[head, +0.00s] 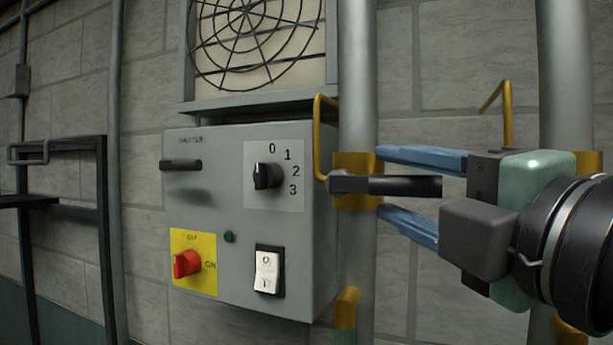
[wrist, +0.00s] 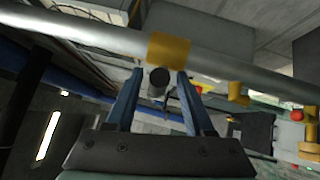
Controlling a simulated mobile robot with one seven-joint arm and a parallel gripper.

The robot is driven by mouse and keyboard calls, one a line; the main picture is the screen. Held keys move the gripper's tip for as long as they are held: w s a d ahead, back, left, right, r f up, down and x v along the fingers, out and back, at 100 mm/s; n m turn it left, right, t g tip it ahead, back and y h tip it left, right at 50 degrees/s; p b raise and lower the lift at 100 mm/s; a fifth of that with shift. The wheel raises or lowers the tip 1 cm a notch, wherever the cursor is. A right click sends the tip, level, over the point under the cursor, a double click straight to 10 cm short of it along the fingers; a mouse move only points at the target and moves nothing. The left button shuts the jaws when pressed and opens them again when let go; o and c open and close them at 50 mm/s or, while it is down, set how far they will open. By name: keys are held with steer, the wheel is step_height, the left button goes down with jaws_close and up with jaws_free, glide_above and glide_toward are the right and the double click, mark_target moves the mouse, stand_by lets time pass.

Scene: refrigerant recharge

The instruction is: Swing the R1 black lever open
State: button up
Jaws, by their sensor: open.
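A black lever (head: 400,185) sticks out to the right from a yellow collar (head: 350,164) on a vertical grey pipe. No R1 label is readable. My gripper (head: 382,182) comes in from the right with its blue fingers open, one above and one below the lever. In the wrist view the lever (wrist: 158,85) shows end-on between the two fingers (wrist: 160,74), with a gap on each side. The yellow collar (wrist: 169,49) lies just beyond the fingertips. I cannot tell whether either finger touches the lever.
A grey control box (head: 222,238) stands left of the pipe, with a dial (head: 266,176), a red knob (head: 187,263) and a rocker switch (head: 267,271). A bent yellow rod (head: 318,135) rises close to the lever. Another grey pipe (head: 566,70) stands behind my gripper.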

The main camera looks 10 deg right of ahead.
steer(key=shift+s+d+r, duration=0.1)
steer(key=shift+s+d, duration=0.05)
steer(key=shift+s, duration=0.25)
steer(key=shift+c, duration=0.5)
jaws_close()
stand_by(0.6)
